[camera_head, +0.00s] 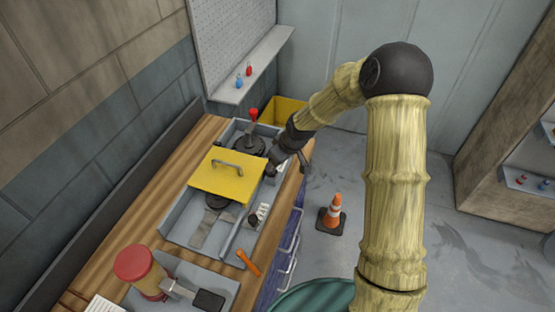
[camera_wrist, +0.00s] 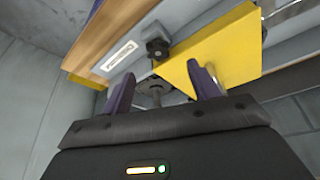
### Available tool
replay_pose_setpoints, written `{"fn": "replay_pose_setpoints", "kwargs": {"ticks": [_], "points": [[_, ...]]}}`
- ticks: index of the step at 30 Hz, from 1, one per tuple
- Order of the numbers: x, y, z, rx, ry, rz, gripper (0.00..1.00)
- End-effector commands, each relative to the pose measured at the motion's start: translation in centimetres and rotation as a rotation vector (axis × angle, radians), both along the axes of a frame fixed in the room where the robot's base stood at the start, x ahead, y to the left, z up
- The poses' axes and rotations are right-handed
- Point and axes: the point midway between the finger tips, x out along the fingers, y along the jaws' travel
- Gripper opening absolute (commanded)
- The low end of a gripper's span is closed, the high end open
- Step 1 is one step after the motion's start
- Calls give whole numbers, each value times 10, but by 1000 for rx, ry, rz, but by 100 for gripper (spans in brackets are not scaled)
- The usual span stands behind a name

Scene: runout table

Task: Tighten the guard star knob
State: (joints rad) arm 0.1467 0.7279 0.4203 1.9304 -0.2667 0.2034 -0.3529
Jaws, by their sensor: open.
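A black star knob (camera_wrist: 157,48) shows in the wrist view on the grey frame, next to a corner of the yellow guard (camera_wrist: 225,50). It lies beyond my gripper (camera_wrist: 163,86), between the two fingertips in the picture and apart from them. My gripper is open, with nothing between its fingers. In the head view, my gripper (camera_head: 285,166) is at the right side of the yellow guard (camera_head: 228,168), which has a handle on top. I cannot make out the knob for certain there, as my gripper and wrist cover that corner.
The grey machine tray (camera_head: 180,232) sits on a wooden bench (camera_head: 190,150). A red-topped lever (camera_head: 253,115) stands behind the guard. An orange cone (camera_head: 334,212) stands on the floor at right.

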Motion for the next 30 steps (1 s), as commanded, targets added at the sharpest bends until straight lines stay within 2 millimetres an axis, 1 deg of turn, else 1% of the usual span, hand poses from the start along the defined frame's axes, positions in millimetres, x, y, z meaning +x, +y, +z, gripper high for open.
{"fn": "replay_pose_setpoints", "kwargs": {"ticks": [12, 16, 20, 24, 30], "points": [[1, -4, 0, -1, 0, -3, 60], [9, -7, -3, -11, -2, 17, 60], [22, -14, -2, -29, 1, 66, 60], [33, -17, 7, -42, 7, 155, 60], [38, -26, 29, -43, 12, 295, 60]]}}
